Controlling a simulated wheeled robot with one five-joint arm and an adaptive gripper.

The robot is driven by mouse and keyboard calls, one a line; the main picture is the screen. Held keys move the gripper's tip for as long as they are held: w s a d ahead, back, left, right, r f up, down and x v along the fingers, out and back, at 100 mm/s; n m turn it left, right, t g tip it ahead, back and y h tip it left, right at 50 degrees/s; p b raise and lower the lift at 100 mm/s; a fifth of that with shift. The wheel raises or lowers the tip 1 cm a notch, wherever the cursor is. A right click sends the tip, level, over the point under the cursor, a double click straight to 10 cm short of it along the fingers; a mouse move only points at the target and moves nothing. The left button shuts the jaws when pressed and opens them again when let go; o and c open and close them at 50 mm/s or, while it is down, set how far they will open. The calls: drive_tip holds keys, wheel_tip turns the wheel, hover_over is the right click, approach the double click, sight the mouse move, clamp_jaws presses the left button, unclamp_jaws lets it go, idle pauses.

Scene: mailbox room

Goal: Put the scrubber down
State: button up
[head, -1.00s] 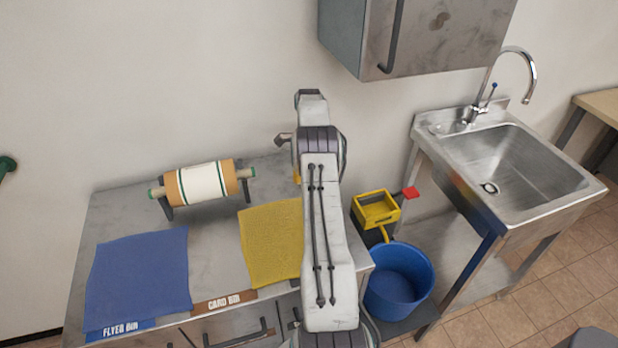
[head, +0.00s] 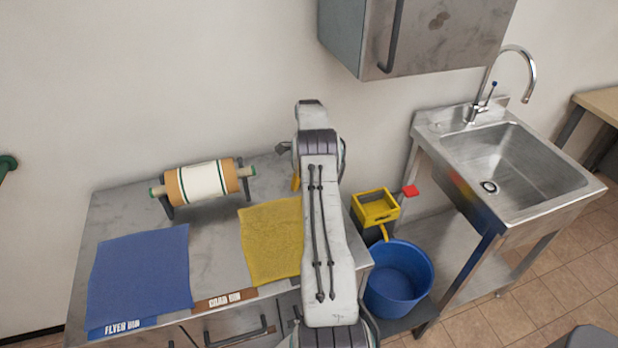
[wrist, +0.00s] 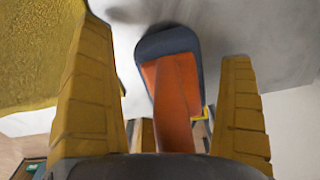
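The scrubber (wrist: 172,85) shows in the wrist view, with an orange handle and a dark blue-grey head. It seems to lie on the grey metal worktop, beside the yellow cloth. My gripper (wrist: 163,42) has its two yellow fingers spread wide, one on each side of the scrubber, with a visible gap to it on both sides. The near end of the handle is hidden by the gripper body. In the head view my arm hides the scrubber and most of the gripper; only a bit of a yellow finger (head: 296,183) shows.
On the worktop (head: 215,240) lie a blue cloth (head: 140,275) and a yellow cloth (head: 272,240). A roller on a stand (head: 205,182) is at the back. Right of it are a blue bucket (head: 400,280), a yellow wringer (head: 376,207) and a sink (head: 515,170). A cabinet (head: 440,35) hangs above.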

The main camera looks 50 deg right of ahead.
wheel_tip(320, 180, up, 10)
drive_tip(key=shift+r, duration=0.15)
drive_tip(key=w+a+r+n, duration=0.3)
drive_tip(key=a+r+n, duration=0.2)
drive_tip(key=a+r, duration=0.6)
drive_tip(key=s+a+r+n+t+h, duration=0.1)
drive_tip(key=s+a+r+n, duration=0.1)
drive_tip(key=a+r+n, duration=0.3)
drive_tip(key=s+a+r+n+t, duration=0.1)
drive_tip(key=s+a+r, duration=0.1)
drive_tip(key=a+r, duration=0.35)
drive_tip(key=s+a+n+t, duration=0.1)
drive_tip(key=s+a+n, duration=0.5)
drive_tip(key=s+a, duration=0.5)
drive_tip(key=s+a+f+n, duration=0.3)
drive_tip(key=s+a, duration=0.1)
drive_tip(key=s, duration=0.2)
drive_tip(key=s+a+f+n+t, duration=0.1)
drive_tip(key=s+a+f+n, duration=0.2)
drive_tip(key=s, duration=0.3)
drive_tip(key=shift+s+a+n+t+y, duration=0.15)
drive_tip(key=shift+a+n+t+y, duration=0.2)
drive_tip(key=shift+a, duration=0.2)
drive_tip(key=shift+d, duration=0.15)
